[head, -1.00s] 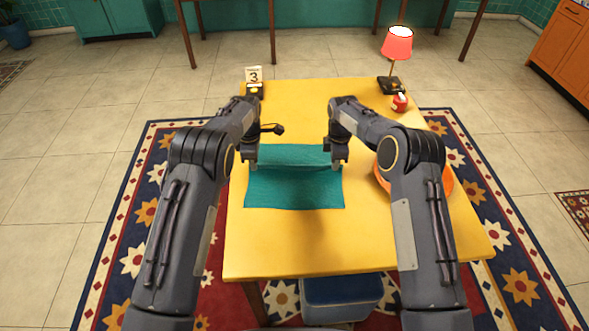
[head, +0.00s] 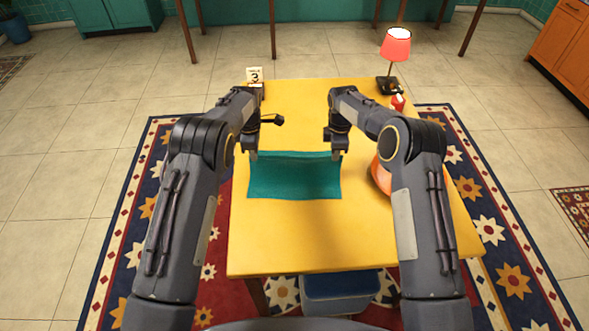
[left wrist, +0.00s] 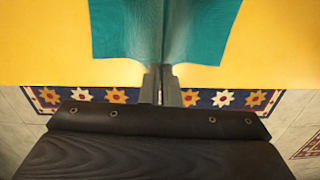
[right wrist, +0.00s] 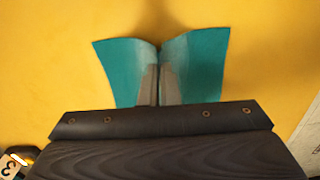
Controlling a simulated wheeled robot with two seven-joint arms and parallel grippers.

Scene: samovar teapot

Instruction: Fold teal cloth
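The teal cloth (head: 294,180) lies on the yellow table (head: 290,230), its far edge between my two grippers. My left gripper (head: 253,157) is at its far left corner. In the left wrist view, the left fingers (left wrist: 161,85) are close together on the teal cloth (left wrist: 125,30), which creases at them. My right gripper (head: 337,156) is at the far right corner. In the right wrist view, the right fingers (right wrist: 157,85) are shut on the cloth (right wrist: 200,65), which creases there too. How high the held edge is, I cannot tell.
An orange round object (head: 379,178) is partly hidden behind my right arm. A red lamp (head: 396,45), a small red object (head: 397,102) and a number 3 card (head: 255,75) stand at the back. The table's front and middle back are clear.

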